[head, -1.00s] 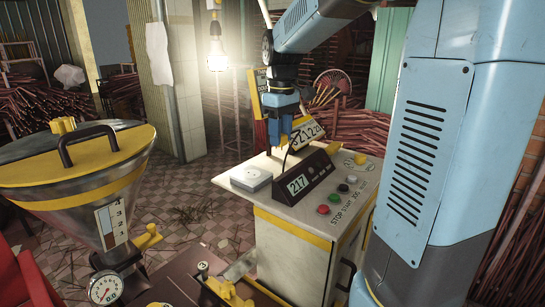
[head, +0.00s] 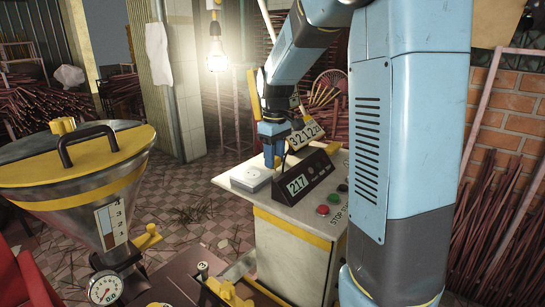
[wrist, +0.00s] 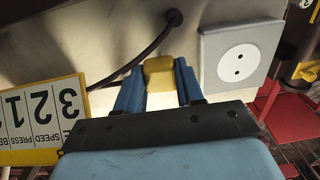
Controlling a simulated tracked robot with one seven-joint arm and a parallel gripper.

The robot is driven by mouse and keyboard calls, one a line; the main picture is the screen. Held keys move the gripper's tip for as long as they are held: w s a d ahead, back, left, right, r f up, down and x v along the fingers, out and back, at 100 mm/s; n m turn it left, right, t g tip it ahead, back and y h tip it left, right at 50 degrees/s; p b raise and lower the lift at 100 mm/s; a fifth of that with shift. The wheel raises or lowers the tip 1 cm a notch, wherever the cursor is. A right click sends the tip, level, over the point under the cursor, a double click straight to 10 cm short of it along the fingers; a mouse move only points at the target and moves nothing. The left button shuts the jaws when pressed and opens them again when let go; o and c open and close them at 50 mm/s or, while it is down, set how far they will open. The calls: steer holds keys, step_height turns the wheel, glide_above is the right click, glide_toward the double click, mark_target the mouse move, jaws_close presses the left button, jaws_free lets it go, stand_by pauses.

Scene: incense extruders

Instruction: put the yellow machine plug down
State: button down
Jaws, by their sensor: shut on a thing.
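My gripper (wrist: 160,82) is shut on the yellow machine plug (wrist: 159,73), which sits between the blue fingers in the wrist view. A dark cable (wrist: 148,52) runs from near the plug to a round hole in the pale surface. In the head view my gripper (head: 271,160) points down over the top of the cabinet (head: 290,220), close to the white socket (head: 251,178). The plug is not distinct there. The wrist view shows the socket (wrist: 238,58) with two holes, right of the plug and apart from it. I cannot tell whether the plug touches the cabinet top.
A dark display (head: 303,183) reading 217 stands right beside my gripper. A tilted number sign (head: 304,136) is just behind it. Coloured buttons (head: 323,210) lie at the right of the cabinet top. A steel hopper (head: 80,180) with a yellow lid stands at the left.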

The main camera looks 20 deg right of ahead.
steer(key=shift+f, duration=0.6)
steer(key=c, duration=0.7)
jaws_free()
step_height(320, 180, up, 13)
steer(key=s+f+m+t, duration=0.2)
steer(key=s+m+t, duration=0.1)
steer(key=s, duration=0.9)
steer(key=s+f+m+t, duration=0.2)
steer(key=s+m, duration=0.1)
steer(key=s, duration=0.9)
steer(key=shift+s+a+m+t, duration=0.3)
steer(key=shift+s+m+t, duration=0.1)
